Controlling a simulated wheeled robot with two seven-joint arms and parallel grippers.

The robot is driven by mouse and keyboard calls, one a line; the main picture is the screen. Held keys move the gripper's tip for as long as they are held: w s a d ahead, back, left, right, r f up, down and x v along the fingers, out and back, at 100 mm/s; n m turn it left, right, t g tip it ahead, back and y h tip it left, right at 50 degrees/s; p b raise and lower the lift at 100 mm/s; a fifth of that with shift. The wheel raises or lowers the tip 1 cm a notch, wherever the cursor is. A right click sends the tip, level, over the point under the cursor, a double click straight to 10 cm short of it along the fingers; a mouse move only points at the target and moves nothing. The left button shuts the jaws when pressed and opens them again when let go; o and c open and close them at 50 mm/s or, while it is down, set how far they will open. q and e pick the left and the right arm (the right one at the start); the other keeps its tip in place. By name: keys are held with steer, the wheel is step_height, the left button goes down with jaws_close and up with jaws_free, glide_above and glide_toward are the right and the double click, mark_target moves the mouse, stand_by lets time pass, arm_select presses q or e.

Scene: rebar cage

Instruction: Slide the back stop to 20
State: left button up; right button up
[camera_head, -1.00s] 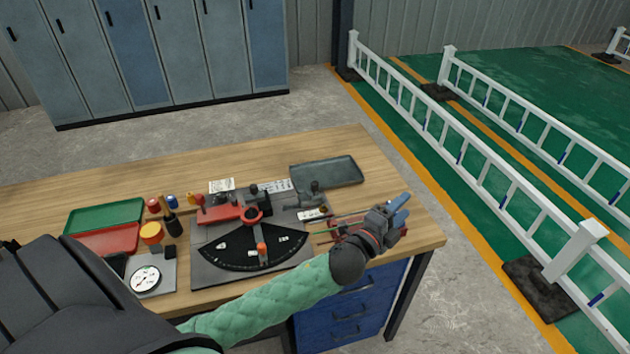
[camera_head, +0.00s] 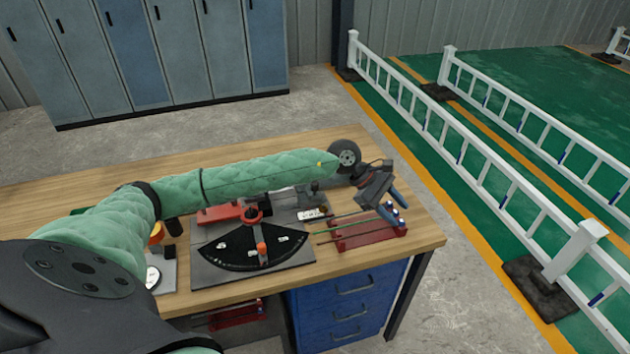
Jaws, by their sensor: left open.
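A bending jig stands on the wooden workbench, with a grey base plate (camera_head: 205,272), a black fan-shaped angle plate (camera_head: 235,248) and a red clamp part (camera_head: 215,214). A dark grey block at the jig's right end (camera_head: 316,198), which looks like the back stop, shows just below my forearm. Its setting cannot be read. A white label (camera_head: 311,214) lies beside it. My left gripper (camera_head: 396,207) is open and empty, pointing down to the right above a red rack, apart from the jig. My forearm hides the jig's back edge and scale strip. My right gripper is not in view.
The red rack (camera_head: 368,236) holds thin rods that reach left toward the jig. A dial gauge (camera_head: 152,278) is partly covered by my arm at the left. Blue drawers (camera_head: 350,300) are under the bench. The bench's back strip is clear.

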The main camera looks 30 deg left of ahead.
arm_select(q)
steer(key=w+a+m+y, duration=0.25)
steer(key=a+y, duration=0.35)
steer(key=a, duration=1)
steer(key=g+y, duration=0.1)
steer(key=y, duration=0.3)
glide_toward(310, 193)
steer(key=w+r, duration=0.1)
steer(key=w, duration=0.1)
steer(key=shift+w+d+r, duration=0.25)
steer(key=shift+d+r, duration=0.1)
steer(key=shift+d, duration=0.05)
steer(key=shift+a+f+m, duration=0.1)
steer(key=shift+a+m, duration=0.05)
steer(key=shift+m, duration=0.1)
step_height(310, 193, down, 8)
steer(key=p, duration=0.4)
steer(key=shift+r, duration=0.2)
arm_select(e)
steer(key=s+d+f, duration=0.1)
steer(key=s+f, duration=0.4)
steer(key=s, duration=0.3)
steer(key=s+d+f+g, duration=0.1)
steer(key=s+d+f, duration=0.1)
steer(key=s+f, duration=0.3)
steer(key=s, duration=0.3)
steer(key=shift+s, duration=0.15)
arm_select(q)
steer(key=shift+c, duration=0.3)
